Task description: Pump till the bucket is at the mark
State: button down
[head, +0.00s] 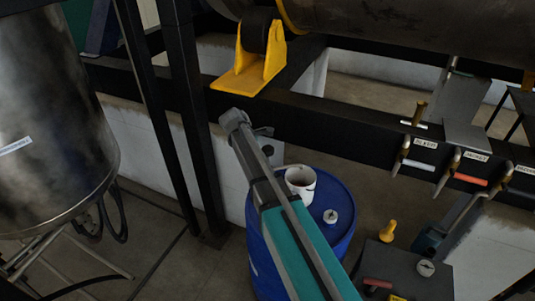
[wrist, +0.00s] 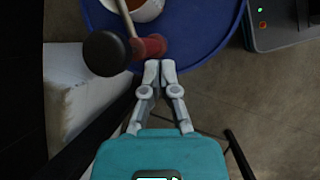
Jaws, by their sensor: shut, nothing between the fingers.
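My gripper (wrist: 159,68) is shut and empty in the wrist view, its pale fingertips together near the drum's rim. A dark round knob (wrist: 105,53) with a red sleeve (wrist: 151,47) and a thin rod lies just beyond the fingertips; I cannot tell whether they touch. It looks like a pump handle. The white bucket (head: 301,181) stands on the blue drum (head: 338,208) in the head view, its inside dark. Part of the bucket (wrist: 146,8) shows at the wrist view's top edge. No mark or liquid level is readable. My arm covers part of the drum.
A steel tank (head: 50,120) stands at left. Behind the drum runs a black beam (head: 320,121) with labelled valve handles (head: 447,172) at right. A white-capped item (head: 330,216) sits on the drum. A yellow object (head: 388,231) and dark box (head: 425,285) are at lower right.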

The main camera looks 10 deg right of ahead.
jog(key=s+d+f+m+y+b, duration=0.1)
jog(key=s+f+m+y+b, duration=0.2)
jog(key=s+f+m+b, duration=0.3)
jog(key=s+d+f+m+y+b, duration=0.1)
jog(key=s+f+m+b, duration=0.5)
jog(key=s, duration=1)
notch_tip(320, 180, down, 4)
jog(key=shift+s+d+r+m+y+b, duration=0.25)
jog(key=shift+d+m+y+b, duration=0.1)
jog(key=shift+m+y, duration=0.55)
jog(key=shift+a, duration=0.1)
jog(key=shift+s+f+m, duration=0.3)
jog(key=shift+s, duration=0.2)
